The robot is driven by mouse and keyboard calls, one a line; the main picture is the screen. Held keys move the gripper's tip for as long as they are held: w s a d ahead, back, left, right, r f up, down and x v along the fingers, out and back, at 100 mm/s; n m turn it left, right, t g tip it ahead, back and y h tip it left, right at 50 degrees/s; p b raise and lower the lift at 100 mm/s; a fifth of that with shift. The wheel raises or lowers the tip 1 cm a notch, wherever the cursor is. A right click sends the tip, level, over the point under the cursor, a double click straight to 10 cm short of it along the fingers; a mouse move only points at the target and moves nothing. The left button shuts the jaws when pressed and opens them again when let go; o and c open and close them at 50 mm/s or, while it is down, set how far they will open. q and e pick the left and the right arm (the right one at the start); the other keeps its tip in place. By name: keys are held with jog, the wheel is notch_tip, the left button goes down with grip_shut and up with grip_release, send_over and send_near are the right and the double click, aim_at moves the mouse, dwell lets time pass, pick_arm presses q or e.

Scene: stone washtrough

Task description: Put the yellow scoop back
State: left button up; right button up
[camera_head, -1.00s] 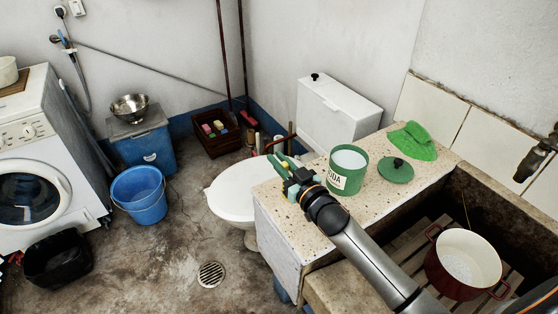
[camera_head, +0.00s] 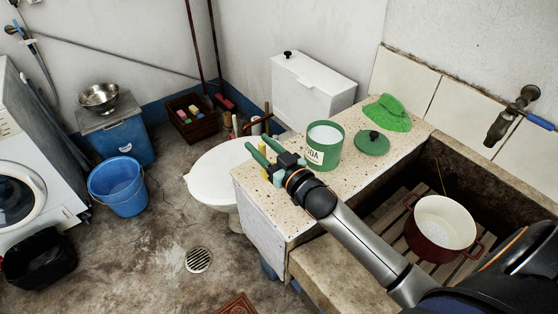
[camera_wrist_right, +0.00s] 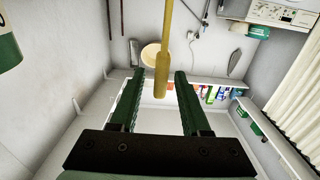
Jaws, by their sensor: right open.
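My right gripper (camera_head: 258,147) is open beside the green can (camera_head: 326,150), over the left end of the speckled counter (camera_head: 290,205). A small yellow part of the scoop (camera_head: 264,174) shows at its fingers in the head view. In the right wrist view the yellow scoop's long handle (camera_wrist_right: 164,50) hangs down between the two open fingers (camera_wrist_right: 155,95), with gaps on both sides. The rest of the scoop is hard to make out. The can stands upright and open with white contents. Its green lid (camera_head: 373,143) lies on the counter to its right. My left gripper is out of view.
A green cloth (camera_head: 388,113) lies at the counter's back. A dark red pot (camera_head: 442,228) stands in the stone trough at right, below a tap (camera_head: 510,115). The toilet (camera_head: 210,175) is left of the counter. A blue bucket (camera_head: 117,187) stands on the floor.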

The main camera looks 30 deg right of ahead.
jog(key=s+d, duration=0.1)
jog(key=s, duration=0.8)
jog(key=shift+s+d, duration=0.15)
jog(key=shift+s, duration=0.05)
